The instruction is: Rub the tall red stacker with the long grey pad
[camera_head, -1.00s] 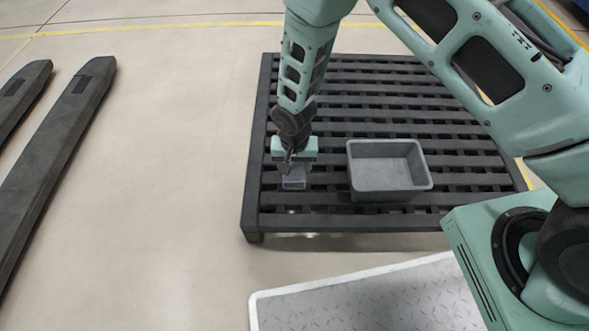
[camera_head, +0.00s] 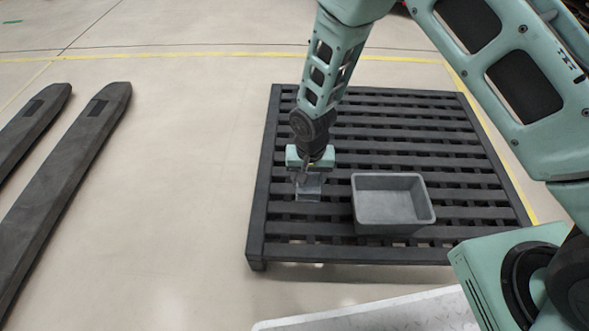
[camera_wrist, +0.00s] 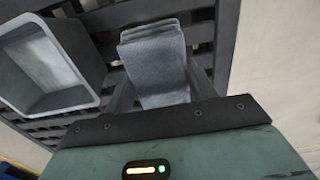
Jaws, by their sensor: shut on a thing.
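My gripper (camera_head: 308,176) is shut on the grey pad (camera_head: 308,192) and holds it over the left part of a dark pallet. In the wrist view the grey pad (camera_wrist: 157,65) is a long, soft-looking grey piece between my fingers, with layered edges at its far end. No red body of a stacker shows in either view. Two long dark forks (camera_head: 62,185) lie low over the floor at the left of the head view; I cannot tell what they belong to.
An empty grey bin (camera_head: 393,222) stands on the slatted dark pallet (camera_head: 262,205), right of my gripper. A light plate (camera_head: 375,312) lies on the floor at the bottom. Open floor (camera_head: 180,190) lies between the forks and the pallet.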

